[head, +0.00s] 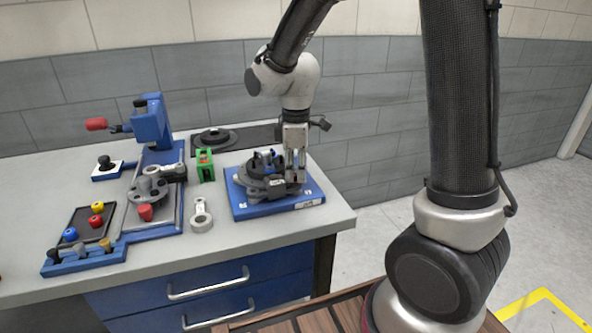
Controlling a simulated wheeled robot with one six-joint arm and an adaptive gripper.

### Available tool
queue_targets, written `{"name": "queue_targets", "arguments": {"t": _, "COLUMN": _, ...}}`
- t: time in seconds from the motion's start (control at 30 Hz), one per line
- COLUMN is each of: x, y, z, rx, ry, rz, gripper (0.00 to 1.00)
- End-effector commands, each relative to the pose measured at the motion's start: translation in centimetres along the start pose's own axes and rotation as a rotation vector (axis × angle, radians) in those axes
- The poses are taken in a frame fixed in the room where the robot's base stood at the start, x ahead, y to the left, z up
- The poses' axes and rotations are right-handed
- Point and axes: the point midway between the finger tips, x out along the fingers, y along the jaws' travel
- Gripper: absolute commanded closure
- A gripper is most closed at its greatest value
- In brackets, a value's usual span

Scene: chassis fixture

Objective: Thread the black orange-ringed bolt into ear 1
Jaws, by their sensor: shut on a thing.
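My gripper (295,176) points straight down over the right side of the chassis fixture. It is shut, and a small orange-red spot shows between its fingertips, which fits the black orange-ringed bolt (296,179). Most of the bolt is hidden by the fingers. The chassis fixture is a dark round part (258,187) on a blue base plate (240,209) at the bench's right end. The fingertips are close to the round part's right edge; I cannot tell whether the bolt touches an ear. The ears are too small to tell which is ear 1.
A blue press-like stand (152,125) with a red handle stands at the left. A tray (72,222) holds several coloured knobs. A green block (205,166) and a grey ring-ended part (201,217) lie left of the fixture.

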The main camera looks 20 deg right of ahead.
Motion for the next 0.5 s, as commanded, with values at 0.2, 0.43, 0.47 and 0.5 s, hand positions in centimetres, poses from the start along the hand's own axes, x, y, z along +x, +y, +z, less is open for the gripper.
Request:
{"name": "queue_targets", "arguments": {"t": 0.2, "x": 0.42, "y": -0.37, "z": 0.22, "rx": 0.04, "ry": -0.007, "rz": -0.011, "gripper": 1.0}}
{"name": "queue_targets", "arguments": {"t": 0.43, "x": 0.45, "y": -0.38, "z": 0.23, "rx": 0.127, "ry": -0.008, "rz": -0.011, "gripper": 1.0}}
{"name": "queue_targets", "arguments": {"t": 0.47, "x": 0.46, "y": -0.38, "z": 0.22, "rx": 0.174, "ry": -0.008, "rz": -0.011, "gripper": 1.0}}
{"name": "queue_targets", "arguments": {"t": 0.5, "x": 0.49, "y": -0.38, "z": 0.22, "rx": 0.248, "ry": -0.008, "rz": -0.011, "gripper": 1.0}}
